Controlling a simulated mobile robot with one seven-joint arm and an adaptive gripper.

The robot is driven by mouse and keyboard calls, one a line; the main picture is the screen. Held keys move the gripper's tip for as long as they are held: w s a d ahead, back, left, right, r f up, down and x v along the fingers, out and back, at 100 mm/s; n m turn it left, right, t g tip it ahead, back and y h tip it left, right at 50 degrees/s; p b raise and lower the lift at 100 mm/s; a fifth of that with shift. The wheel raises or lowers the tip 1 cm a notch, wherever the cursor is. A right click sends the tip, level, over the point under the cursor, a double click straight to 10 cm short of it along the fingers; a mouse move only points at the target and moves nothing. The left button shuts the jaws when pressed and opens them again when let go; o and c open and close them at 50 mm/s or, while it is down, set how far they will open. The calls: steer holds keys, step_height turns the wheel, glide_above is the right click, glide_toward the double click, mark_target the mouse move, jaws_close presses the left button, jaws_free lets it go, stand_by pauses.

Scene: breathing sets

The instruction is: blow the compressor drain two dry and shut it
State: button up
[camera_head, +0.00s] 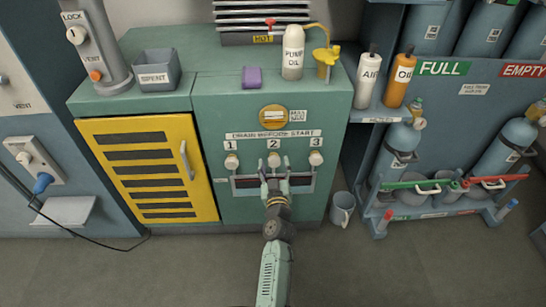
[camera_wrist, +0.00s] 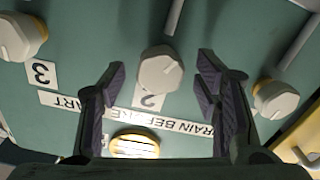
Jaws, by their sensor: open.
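The compressor is a green cabinet (camera_head: 240,110) with three cream drain knobs in a row, labelled 1, 2 and 3, under a "DRAIN BEFORE START" strip. Drain two's knob (camera_head: 274,159) is the middle one; it shows large in the wrist view (camera_wrist: 160,72). My gripper (camera_head: 275,182) is open and empty, just in front of and slightly below that knob. In the wrist view its fingers (camera_wrist: 155,85) stand apart on either side of the knob, not visibly touching it. I cannot tell the valve's state; no water is discernible.
Knob 1 (camera_head: 231,161) and knob 3 (camera_head: 315,158) flank the middle one closely. A dark recessed tray (camera_head: 245,182) lies below the knobs. A yellow louvred door (camera_head: 150,168) is at left. A mug (camera_head: 342,208) stands on the floor at right, near the bottle rack (camera_head: 440,205).

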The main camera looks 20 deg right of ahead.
steer(key=shift+w, duration=0.25)
steer(key=c, duration=1.1)
steer(key=shift+c, duration=0.2)
